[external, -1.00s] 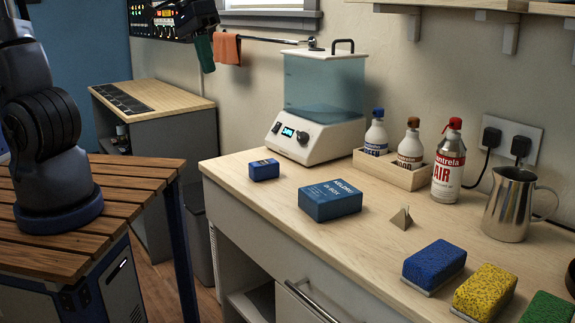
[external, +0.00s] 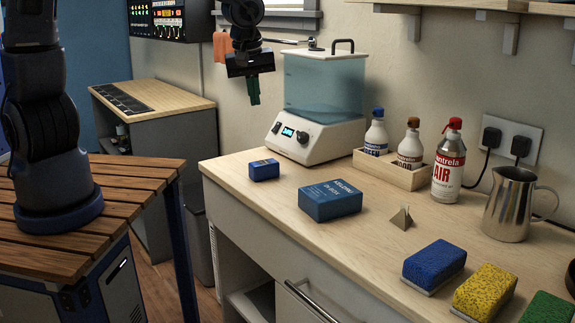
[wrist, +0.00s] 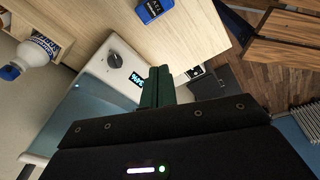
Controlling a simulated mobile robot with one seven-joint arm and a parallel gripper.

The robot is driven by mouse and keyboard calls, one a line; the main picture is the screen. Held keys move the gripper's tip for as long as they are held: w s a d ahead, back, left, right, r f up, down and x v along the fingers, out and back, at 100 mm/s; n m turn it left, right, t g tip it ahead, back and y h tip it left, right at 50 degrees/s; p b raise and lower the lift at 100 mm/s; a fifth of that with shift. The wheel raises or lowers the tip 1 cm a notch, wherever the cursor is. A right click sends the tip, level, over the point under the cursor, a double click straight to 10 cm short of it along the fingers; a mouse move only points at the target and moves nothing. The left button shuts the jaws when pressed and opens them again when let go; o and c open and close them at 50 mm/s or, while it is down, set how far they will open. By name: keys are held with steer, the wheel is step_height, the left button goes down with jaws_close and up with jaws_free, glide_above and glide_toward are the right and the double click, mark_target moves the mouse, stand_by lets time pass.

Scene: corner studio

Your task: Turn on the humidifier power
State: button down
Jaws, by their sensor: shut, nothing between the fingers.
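The humidifier (external: 318,138) stands at the back of the counter, with a white base and a clear bluish tank (external: 325,88). Its sloped front has a small lit display (external: 287,132), a dark knob (external: 302,137) and a dark switch (external: 276,127). My gripper (external: 254,98) is shut and empty, pointing down, left of the tank and above the level of the base. In the wrist view the green fingers (wrist: 158,86) are together, with the knob (wrist: 114,60) beside them. They partly cover the display (wrist: 137,82), and I cannot make out the switch there.
A small blue box (external: 264,169) and a larger blue box (external: 330,200) lie in front of the humidifier. A wooden tray (external: 392,172) with bottles, a spray can (external: 448,165) and a steel jug (external: 508,210) stand to the right. An orange cloth (external: 221,46) hangs behind my arm.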

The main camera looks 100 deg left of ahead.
steer(key=a+r+n+g+y, duration=0.1)
steer(key=a+n, duration=0.3)
steer(key=a, duration=0.4)
steer(key=shift+s+n+y, duration=0.35)
steer(key=shift+n+y, duration=0.05)
steer(key=shift+y, duration=0.5)
steer(key=shift+a, duration=0.1)
glide_toward(273, 131)
steer(key=shift+s+f, duration=1.2)
steer(key=shift+s, duration=0.15)
steer(key=shift+w+a+f, duration=0.55)
steer(key=shift+a+f, duration=0.05)
steer(key=shift+f, duration=0.2)
steer(key=shift+w+a+f, duration=0.55)
steer(key=shift+a+f, duration=0.1)
steer(key=shift+f, duration=0.1)
steer(key=shift+f, duration=0.2)
steer(key=shift+w+a+r, duration=0.1)
